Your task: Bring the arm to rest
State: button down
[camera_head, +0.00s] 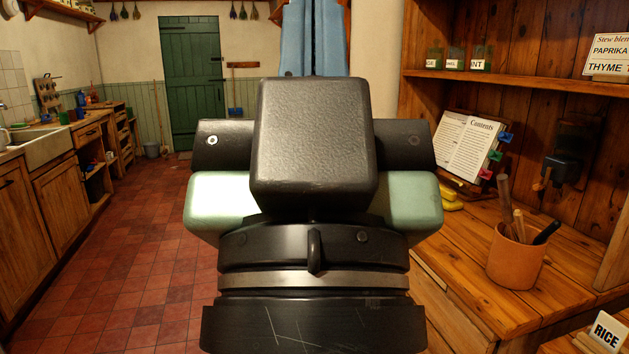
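My gripper (314,145) fills the middle of the view, seen from behind at close range. A dark, blocky housing, a wide black bar with screws at its ends and pale green side parts show on it. Below them are a black wrist collar and a metal ring. The fingers are hidden behind the housing, so I cannot tell whether they are open or shut, or whether they hold anything.
A pine worktop (470,246) on the right holds a terracotta pot (516,258) of utensils, an open book (468,146) and yellow fruit (449,195). A shelf (510,80) with small jars is above. The tiled floor (135,265) on the left is clear towards the green door (191,90).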

notch_tip(320, 180, up, 21)
jog(key=p, duration=1.8)
jog(key=shift+p, duration=0.35)
